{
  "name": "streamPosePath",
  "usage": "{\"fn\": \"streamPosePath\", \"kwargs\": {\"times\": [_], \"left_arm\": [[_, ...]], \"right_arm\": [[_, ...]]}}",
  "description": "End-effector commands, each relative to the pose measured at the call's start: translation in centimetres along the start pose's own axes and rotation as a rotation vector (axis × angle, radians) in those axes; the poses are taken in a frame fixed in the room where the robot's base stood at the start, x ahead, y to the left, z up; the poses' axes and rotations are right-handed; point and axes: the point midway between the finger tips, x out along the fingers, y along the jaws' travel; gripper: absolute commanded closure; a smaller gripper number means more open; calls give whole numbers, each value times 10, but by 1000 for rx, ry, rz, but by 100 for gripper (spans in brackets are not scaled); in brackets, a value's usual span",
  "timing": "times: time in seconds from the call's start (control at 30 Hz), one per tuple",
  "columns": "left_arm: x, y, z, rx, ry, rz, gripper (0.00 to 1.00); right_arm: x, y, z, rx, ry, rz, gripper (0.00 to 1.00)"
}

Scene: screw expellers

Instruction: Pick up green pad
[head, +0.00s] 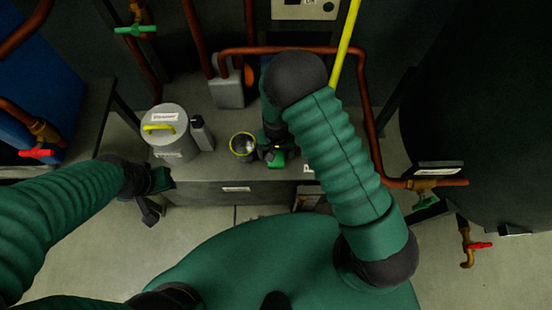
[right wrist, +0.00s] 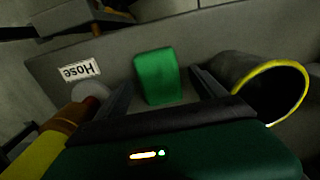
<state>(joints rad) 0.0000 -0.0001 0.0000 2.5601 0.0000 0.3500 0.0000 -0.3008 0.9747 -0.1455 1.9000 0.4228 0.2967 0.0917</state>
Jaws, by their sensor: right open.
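The green pad (right wrist: 157,76) is a small rounded block on the grey surface in the right wrist view. It shows between the two dark fingers of my right gripper (right wrist: 161,80), which is open. I cannot tell whether the fingers reach down beside it. In the head view the pad (head: 277,161) is partly hidden by my right gripper (head: 271,152), which is over the grey bench. My left gripper (head: 153,200) is in front of the bench's left end, away from the pad; its finger opening is unclear.
A dark cylinder with a yellow rim (right wrist: 275,92) stands close right of the right gripper. On the bench are a grey canister with a yellow handle (head: 170,142) and a small dark bottle (head: 201,133). Copper pipes (head: 365,110) run behind.

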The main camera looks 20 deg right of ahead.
Motion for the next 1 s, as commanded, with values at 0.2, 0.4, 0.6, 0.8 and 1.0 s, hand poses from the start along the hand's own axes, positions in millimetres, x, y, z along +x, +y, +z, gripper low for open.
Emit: {"fn": "streamPosePath", "kwargs": {"times": [0.2,0.4,0.6,0.8,1.0], "left_arm": [[4,0,1,0,0,0,64],[4,0,1,0,0,0,64],[4,0,1,0,0,0,64],[4,0,1,0,0,0,64],[4,0,1,0,0,0,64]], "right_arm": [[11,0,0,-1,2,-1,20],[11,0,0,-1,1,-1,38],[11,0,0,0,1,0,64],[11,0,0,0,1,-1,91],[10,0,0,0,1,-1,92]]}}
